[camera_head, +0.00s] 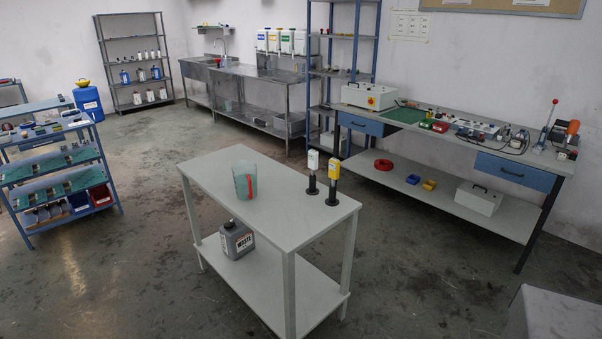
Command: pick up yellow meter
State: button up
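The yellow meter (334,168) stands upright in a dark stand on the top of the white two-level table (215,168), near its right end. A white meter (313,160) in a similar dark stand is just to its left. The two stand close together but apart. My gripper does not show in this view.
A clear beaker with a red mark (244,180) stands on the same tabletop, left of the meters. A grey waste jug (236,240) is on the lower shelf. A workbench (460,130) is behind at right, a blue trolley (55,165) at left. Floor is open around the table.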

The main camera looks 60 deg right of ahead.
aim_at(334, 164)
jog(key=k, duration=0.45)
jog(key=z, duration=1.95)
jog(key=i, duration=0.3)
jog(key=z, duration=0.1)
